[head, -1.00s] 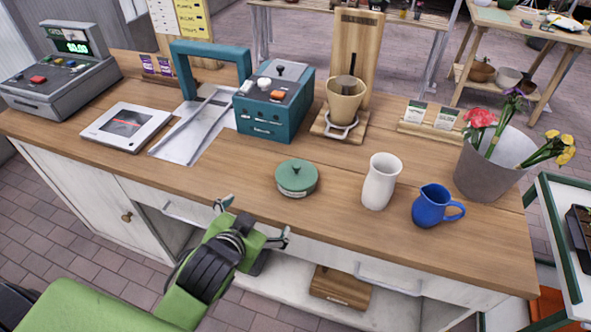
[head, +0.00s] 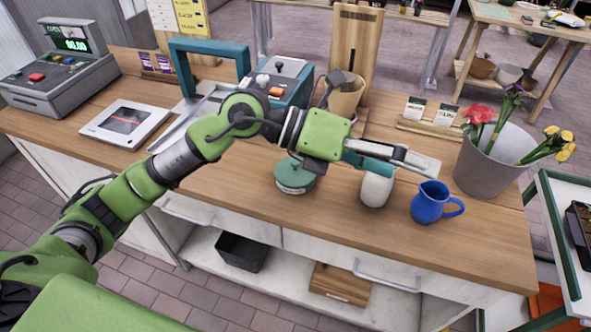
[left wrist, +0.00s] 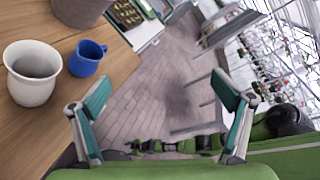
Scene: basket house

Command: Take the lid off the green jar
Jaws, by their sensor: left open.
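The green jar (head: 294,181) is low and round and stands on the wooden counter in the head view. My left gripper (head: 398,157) is open and empty, over the white vase and to the right of the jar. In the left wrist view the left gripper (left wrist: 160,103) has its fingers wide apart, with only floor between them. The jar is not in the left wrist view. My right gripper is in neither view.
The white vase (head: 375,189) stands partly under my gripper, and the blue jug (head: 433,203) is beside it. A grey bucket of flowers (head: 487,172) is at the right end. A teal machine (head: 287,80) and a wooden stand (head: 356,45) are behind. Counter left of the jar is clear.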

